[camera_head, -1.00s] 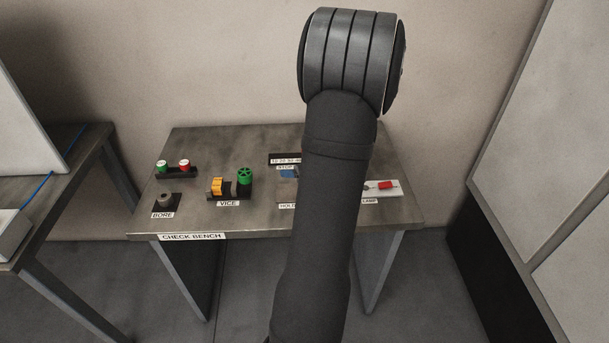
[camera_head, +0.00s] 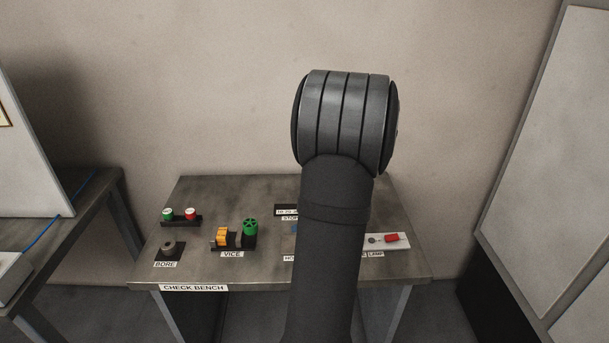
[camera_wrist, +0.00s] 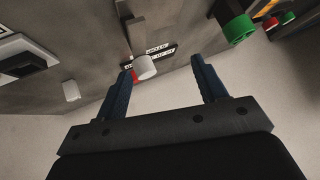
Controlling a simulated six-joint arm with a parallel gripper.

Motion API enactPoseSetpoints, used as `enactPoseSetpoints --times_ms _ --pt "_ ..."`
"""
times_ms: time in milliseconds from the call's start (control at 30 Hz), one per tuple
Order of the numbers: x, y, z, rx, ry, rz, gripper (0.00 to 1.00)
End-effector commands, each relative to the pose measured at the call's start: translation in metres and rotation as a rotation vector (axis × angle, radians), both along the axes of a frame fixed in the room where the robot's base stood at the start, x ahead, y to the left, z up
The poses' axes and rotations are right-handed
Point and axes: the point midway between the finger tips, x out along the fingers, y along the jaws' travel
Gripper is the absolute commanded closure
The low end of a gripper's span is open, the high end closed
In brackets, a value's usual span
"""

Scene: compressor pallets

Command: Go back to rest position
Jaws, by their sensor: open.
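My gripper (camera_wrist: 162,66) is open in the wrist view, with its two dark blue fingers apart. A white round-ended part (camera_wrist: 145,67) shows between the fingertips, seemingly beyond them, and no finger clearly touches it. A label and a small red piece lie near the left fingertip. In the head view my arm rises in front of the check bench (camera_head: 360,278), and the gripper itself is not visible there. The arm hides part of the bench's middle and right side.
Another table (camera_head: 95,205) is at left, a pale cabinet (camera_head: 540,170) at right.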

Motion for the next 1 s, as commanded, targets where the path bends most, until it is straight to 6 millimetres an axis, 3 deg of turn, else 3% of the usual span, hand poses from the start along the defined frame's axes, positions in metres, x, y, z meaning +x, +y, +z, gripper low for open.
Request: enactPoseSetpoints --times_ms 467,867,1000 --pt "0.004 0.008 0.017 0.043 -0.146 0.191 0.35" --pt "-0.006 0.041 0.025 0.065 -0.37 0.524 0.35" --pt "-0.011 0.06 0.023 0.075 -0.449 0.648 0.35"
